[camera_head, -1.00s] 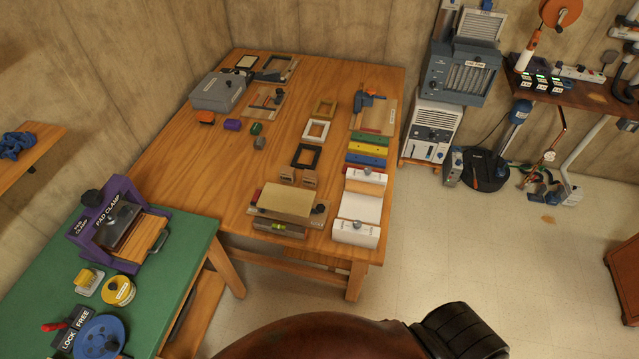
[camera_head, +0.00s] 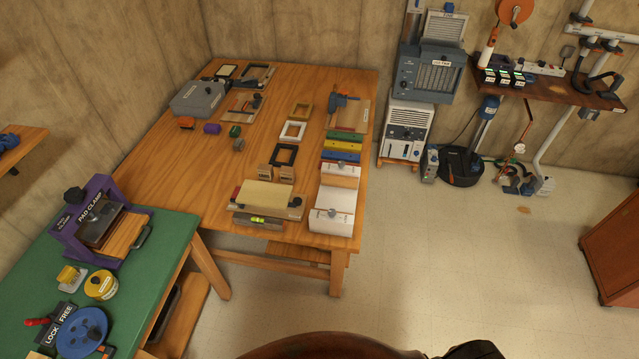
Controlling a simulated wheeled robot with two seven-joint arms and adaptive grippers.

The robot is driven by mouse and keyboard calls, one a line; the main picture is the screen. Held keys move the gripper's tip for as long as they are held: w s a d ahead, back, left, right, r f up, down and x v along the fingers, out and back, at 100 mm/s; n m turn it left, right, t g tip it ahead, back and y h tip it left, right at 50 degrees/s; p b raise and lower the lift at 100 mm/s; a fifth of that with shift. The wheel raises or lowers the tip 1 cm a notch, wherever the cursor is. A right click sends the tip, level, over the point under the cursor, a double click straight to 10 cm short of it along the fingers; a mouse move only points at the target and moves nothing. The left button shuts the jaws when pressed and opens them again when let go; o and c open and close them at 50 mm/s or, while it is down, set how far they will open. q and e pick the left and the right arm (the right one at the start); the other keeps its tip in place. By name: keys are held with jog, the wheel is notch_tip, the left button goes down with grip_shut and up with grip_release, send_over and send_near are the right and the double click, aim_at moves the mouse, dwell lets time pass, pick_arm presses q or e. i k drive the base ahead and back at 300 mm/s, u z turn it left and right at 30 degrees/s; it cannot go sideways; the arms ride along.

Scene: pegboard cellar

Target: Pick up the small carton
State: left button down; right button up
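I cannot pick out the small carton with certainty. Two small brown box-like pieces, one on the left (camera_head: 265,172) and one on the right (camera_head: 287,174), stand side by side on the wooden table, behind a cream-topped board, and may be cartons. They are too small to read. Neither of my grippers is in the head view.
The wooden table (camera_head: 180,165) also holds a grey case (camera_head: 198,98), frames, coloured bars and a white fixture (camera_head: 334,208). A green-topped bench (camera_head: 140,275) with a purple pad clamp (camera_head: 92,222) stands at left. Open floor (camera_head: 450,270) lies to the right.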

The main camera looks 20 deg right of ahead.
aim_at(286, 174)
jog(key=z, duration=0.2)
jog(key=k, duration=0.55)
jog(key=u, duration=0.55)
jog(key=i, duration=1.4)
jog(key=z, duration=0.7)
